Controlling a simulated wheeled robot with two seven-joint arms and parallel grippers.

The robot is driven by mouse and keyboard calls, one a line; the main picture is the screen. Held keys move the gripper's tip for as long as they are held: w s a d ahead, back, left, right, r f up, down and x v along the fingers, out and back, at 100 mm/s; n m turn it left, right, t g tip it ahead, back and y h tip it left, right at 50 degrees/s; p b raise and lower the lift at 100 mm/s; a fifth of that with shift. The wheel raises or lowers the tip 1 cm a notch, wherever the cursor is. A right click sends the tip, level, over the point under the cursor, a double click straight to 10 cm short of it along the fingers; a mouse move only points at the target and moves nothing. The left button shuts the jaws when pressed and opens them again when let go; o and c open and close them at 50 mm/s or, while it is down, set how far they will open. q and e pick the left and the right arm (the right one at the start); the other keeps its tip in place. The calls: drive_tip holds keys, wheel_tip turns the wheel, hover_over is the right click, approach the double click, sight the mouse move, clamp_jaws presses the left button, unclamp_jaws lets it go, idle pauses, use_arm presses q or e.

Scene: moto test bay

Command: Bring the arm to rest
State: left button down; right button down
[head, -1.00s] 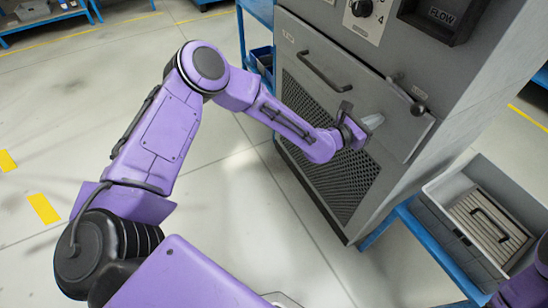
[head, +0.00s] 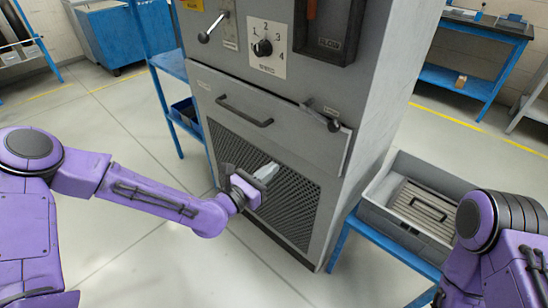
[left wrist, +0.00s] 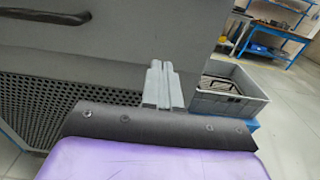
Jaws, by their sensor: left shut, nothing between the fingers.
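My left arm (head: 150,195) comes in from the left, its elbow bent, and reaches toward the front of the grey cabinet (head: 205,100). My left gripper (head: 266,172) is shut and empty in front of the cabinet's perforated lower panel (head: 290,205). Its pale fingers also show pressed together in the left wrist view (left wrist: 162,87). I cannot tell how wide the gap to the panel is. Part of my right arm (head: 490,220) shows at the right edge; its gripper is out of view.
The cabinet has a bar handle (head: 245,111), a small lever (head: 322,117) and a numbered knob (head: 263,47). A grey bin (head: 375,205) with a handled, slatted piece (head: 428,208) stands on a blue stand (head: 390,255) at the right.

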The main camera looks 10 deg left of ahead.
use_arm(q)
drive_tip(key=s+a+f+m+g+y, duration=0.35)
drive_tip(key=s+f+m, duration=0.4)
drive_tip(key=f, duration=0.25)
drive_tip(key=s+a+f+m+g+y, duration=0.2)
drive_tip(key=s+f+m+g+y, duration=0.15)
drive_tip(key=s+f+m, duration=0.4)
drive_tip(key=s+a+f+m+g+y, duration=0.2)
drive_tip(key=s+a+f+m, duration=0.2)
drive_tip(key=s, duration=0.5)
drive_tip(key=s+a+f+m+g+y, duration=0.3)
drive_tip(key=s+a+f+m, duration=0.1)
drive_tip(key=s+a, duration=0.4)
drive_tip(key=shift+s+f, duration=0.85)
drive_tip(key=shift+f, duration=0.05)
